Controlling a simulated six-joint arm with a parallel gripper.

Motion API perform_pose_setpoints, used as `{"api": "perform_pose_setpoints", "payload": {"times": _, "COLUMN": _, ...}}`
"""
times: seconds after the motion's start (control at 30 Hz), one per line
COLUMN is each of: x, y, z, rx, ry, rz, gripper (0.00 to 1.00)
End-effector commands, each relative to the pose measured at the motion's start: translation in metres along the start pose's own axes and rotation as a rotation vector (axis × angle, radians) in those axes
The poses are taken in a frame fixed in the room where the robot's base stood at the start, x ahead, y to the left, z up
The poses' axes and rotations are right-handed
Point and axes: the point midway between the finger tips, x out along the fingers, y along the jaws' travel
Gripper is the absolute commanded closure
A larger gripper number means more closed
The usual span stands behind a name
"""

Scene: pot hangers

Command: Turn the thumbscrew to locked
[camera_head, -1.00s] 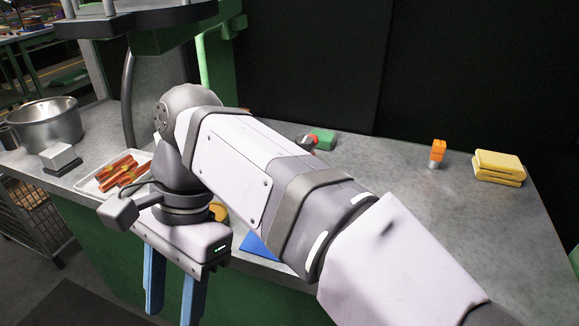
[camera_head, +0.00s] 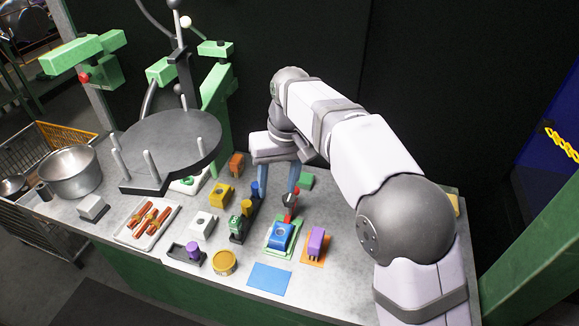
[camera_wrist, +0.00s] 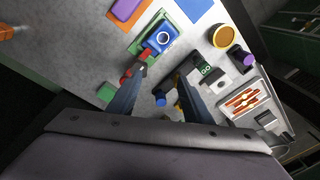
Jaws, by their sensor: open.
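My gripper (camera_head: 277,193) points down over the middle of the bench, its two blue-grey fingers apart and nothing seen between them. In the wrist view my gripper (camera_wrist: 161,78) is also open. A red part with a dark round piece (camera_head: 288,199) is close to the right fingertip. This red part (camera_wrist: 128,75) shows beside the left finger in the wrist view. I cannot tell if they touch. No part is clearly recognisable as the thumbscrew. A blue block with a round top hole (camera_head: 281,236) sits on a green plate (camera_head: 272,251), just in front of the red part.
A purple block (camera_head: 316,243) sits to the right. A yellow tin (camera_head: 224,262), blue sheet (camera_head: 269,279) and sausage tray (camera_head: 131,236) lie forward and left. A pegged round platform (camera_head: 170,140) rises behind.

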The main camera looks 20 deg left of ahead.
Motion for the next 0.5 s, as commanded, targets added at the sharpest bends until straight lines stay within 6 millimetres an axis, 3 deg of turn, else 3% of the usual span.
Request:
{"api": "perform_pose_setpoints", "payload": {"times": 0.03, "x": -0.016, "y": 0.003, "z": -0.004, "rx": -0.069, "ry": -0.016, "rz": 0.012, "gripper": 0.55}}
{"api": "perform_pose_setpoints", "payload": {"times": 0.3, "x": -0.021, "y": 0.022, "z": -0.014, "rx": -0.442, "ry": -0.082, "rz": 0.054, "gripper": 0.55}}
{"api": "perform_pose_setpoints", "payload": {"times": 0.5, "x": -0.019, "y": 0.030, "z": -0.016, "rx": -0.598, "ry": -0.114, "rz": 0.064, "gripper": 0.55}}
